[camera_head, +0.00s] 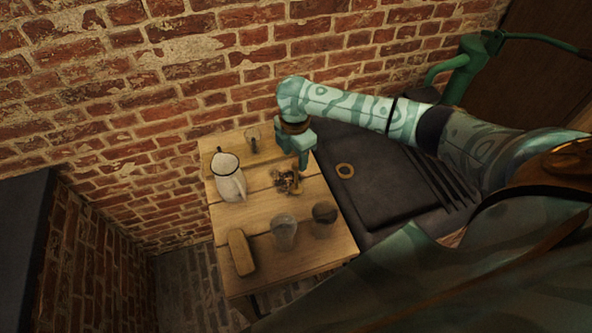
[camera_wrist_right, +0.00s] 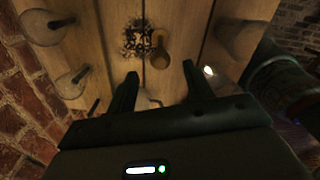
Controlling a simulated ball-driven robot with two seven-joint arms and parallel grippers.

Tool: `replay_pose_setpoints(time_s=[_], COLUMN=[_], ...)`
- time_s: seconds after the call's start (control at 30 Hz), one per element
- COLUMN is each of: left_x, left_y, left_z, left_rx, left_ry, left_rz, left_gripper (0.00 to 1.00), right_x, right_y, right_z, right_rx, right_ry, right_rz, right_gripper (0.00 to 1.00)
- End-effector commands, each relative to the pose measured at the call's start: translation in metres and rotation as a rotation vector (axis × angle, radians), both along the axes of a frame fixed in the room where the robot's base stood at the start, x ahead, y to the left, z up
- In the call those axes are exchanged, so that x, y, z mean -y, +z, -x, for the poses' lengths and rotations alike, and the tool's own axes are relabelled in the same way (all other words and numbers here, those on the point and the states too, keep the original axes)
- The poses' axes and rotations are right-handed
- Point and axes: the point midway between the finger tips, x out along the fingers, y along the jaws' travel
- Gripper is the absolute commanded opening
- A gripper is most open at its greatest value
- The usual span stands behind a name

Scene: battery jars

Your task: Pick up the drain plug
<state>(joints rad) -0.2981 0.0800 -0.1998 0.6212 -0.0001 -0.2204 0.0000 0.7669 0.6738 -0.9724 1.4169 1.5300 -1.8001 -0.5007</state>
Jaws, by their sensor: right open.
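My right gripper (camera_head: 303,160) is over the back right part of the wooden table, fingers pointing down. In the wrist view its two dark fingers (camera_wrist_right: 160,88) stand apart with nothing gripped between them. A brown, rounded, knob-like piece (camera_wrist_right: 160,52), which looks like the drain plug, lies on the planks beyond the fingertips. It lies beside a dark, crumbly pile (camera_wrist_right: 137,38). In the head view the pile (camera_head: 285,180) lies just in front of my right gripper; the plug is hard to make out there. My left gripper is not in view.
A white jug (camera_head: 229,183) stands at the table's left. Glass jars stand at the back (camera_head: 253,141) and front (camera_head: 284,231), with a dark cup-like jar (camera_head: 324,213) nearby. A tan block (camera_head: 241,252) lies front left. A brown ring (camera_head: 345,171) lies on the dark surface at right.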

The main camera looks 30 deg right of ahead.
Motion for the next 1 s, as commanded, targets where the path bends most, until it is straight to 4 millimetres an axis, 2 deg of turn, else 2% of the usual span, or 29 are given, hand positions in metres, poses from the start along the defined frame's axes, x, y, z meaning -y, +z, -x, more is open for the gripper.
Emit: replay_pose_setpoints(time_s=[0.27,0.5,0.57,0.7,1.0], left_x=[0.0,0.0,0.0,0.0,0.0], left_y=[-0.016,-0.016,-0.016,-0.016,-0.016], left_z=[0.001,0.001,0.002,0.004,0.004], left_rx=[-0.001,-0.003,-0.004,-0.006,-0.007], left_ry=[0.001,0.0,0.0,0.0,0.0], left_rz=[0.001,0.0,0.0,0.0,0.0], left_gripper=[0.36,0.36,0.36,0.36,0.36], right_x=[0.003,0.004,0.004,0.004,0.004], right_y=[-0.045,-0.047,-0.047,-0.047,-0.046], right_z=[0.001,0.0,0.0,0.0,0.0], right_rx=[-0.002,0.001,0.001,0.001,0.002], right_ry=[0.0,0.001,0.001,0.001,0.001], right_rz=[0.0,0.001,0.001,0.001,0.001], right_gripper=[0.52,0.52,0.38,0.0,0.0])
